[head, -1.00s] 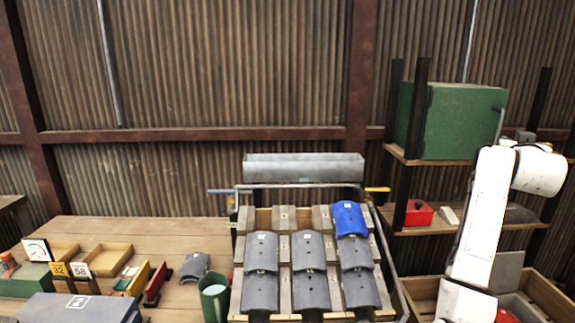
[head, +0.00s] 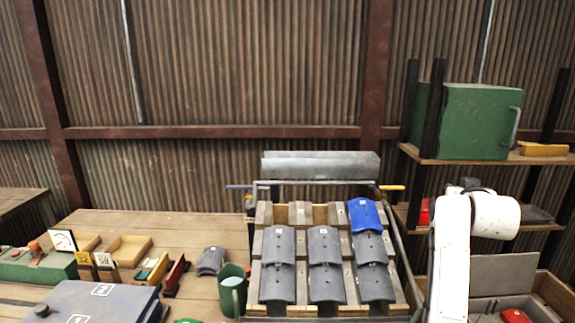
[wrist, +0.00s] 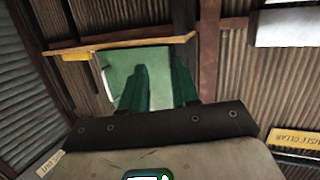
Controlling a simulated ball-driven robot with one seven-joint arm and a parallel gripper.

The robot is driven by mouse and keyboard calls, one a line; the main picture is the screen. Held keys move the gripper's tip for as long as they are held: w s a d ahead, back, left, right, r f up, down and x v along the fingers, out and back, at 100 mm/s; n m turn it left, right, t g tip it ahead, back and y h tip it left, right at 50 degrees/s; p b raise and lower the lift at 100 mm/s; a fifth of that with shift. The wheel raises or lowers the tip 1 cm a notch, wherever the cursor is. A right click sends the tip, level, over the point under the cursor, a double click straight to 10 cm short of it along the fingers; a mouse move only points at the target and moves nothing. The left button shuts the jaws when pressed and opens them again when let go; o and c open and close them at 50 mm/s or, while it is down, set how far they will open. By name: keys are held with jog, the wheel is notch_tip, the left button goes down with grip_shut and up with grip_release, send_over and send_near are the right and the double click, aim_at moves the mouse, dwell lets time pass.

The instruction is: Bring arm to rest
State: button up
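My white arm (head: 452,250) rises at the right of the head view, bent at a rounded elbow in front of the lower shelf. My gripper is outside the head view. In the wrist view, my gripper (wrist: 160,75) shows as two dark green fingers, spread apart with a gap between them. Nothing is held between them. Behind the fingers, the green cabinet (wrist: 150,60) shows, with a yellow block (wrist: 77,56) to its left at the shelf.
The green cabinet (head: 476,122) stands on the upper shelf (head: 480,160), close to my arm. A rack (head: 290,214) holds grey tiles and one blue tile (head: 364,215). Left of it, the wooden table (head: 135,225) carries trays, a green mug (head: 232,292) and a grey case (head: 75,302).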

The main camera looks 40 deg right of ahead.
jog(key=w+a+f+n+y, duration=0.1)
jog(key=w+a+f+y, duration=0.1)
jog(key=a+f, duration=0.2)
jog(key=w+a+f+n+y, duration=0.1)
jog(key=w+a+f, duration=0.1)
jog(key=a+f, duration=0.3)
jog(key=w+a+f+n+t+y, duration=0.1)
jog(key=w+a+f+n+y, duration=0.1)
jog(key=a+f, duration=0.3)
jog(key=shift+w+a+f+y, duration=0.1)
jog(key=shift+a+f+y, duration=0.05)
jog(key=shift+a, duration=0.9)
jog(key=shift+w+a+f+y, duration=0.1)
jog(key=shift+a+y, duration=0.05)
jog(key=shift+a, duration=0.85)
jog(key=s+a+f+n+g+y, duration=0.15)
jog(key=s+a+f, duration=0.3)
jog(key=a, duration=0.45)
jog(key=s+a+f+n+g+y, duration=0.1)
jog(key=s+a+f+n+y, duration=0.2)
jog(key=a+f, duration=0.5)
jog(key=s+a+f+n+g+y, duration=0.1)
jog(key=s+a+f+n+y, duration=0.15)
jog(key=a, duration=0.85)
jog(key=s+f+g, duration=0.4)
jog(key=s+f, duration=0.3)
jog(key=s, duration=0.6)
jog(key=shift+f+m+g, duration=0.2)
jog(key=shift+m+g, duration=0.15)
jog(key=shift+m, duration=0.05)
